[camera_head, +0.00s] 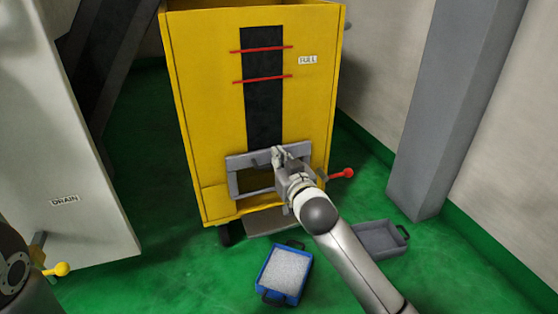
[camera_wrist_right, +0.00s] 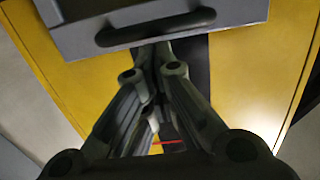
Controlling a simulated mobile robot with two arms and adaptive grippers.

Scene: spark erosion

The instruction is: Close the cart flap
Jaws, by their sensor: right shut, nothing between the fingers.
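The yellow cart (camera_head: 205,115) stands upright in the middle of the head view. Low on its front is a grey frame around a dark opening (camera_head: 252,181). A grey flap (camera_head: 240,161) shows at the top of this opening; its exact angle is hard to tell. In the right wrist view the flap (camera_wrist_right: 250,12) fills the top edge, with a dark bar handle (camera_wrist_right: 155,27). My right gripper (camera_head: 279,156) is shut and empty, its fingertips (camera_wrist_right: 152,62) close to the handle. I cannot tell whether they touch. My left gripper is not in view.
A red-knobbed lever (camera_head: 343,173) sticks out right of the opening. A blue tray of white granules (camera_head: 286,270) and a grey tray (camera_head: 380,238) lie on the green floor. A grey pillar (camera_head: 435,110) stands right; a white DRAIN cabinet (camera_head: 60,150) stands left.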

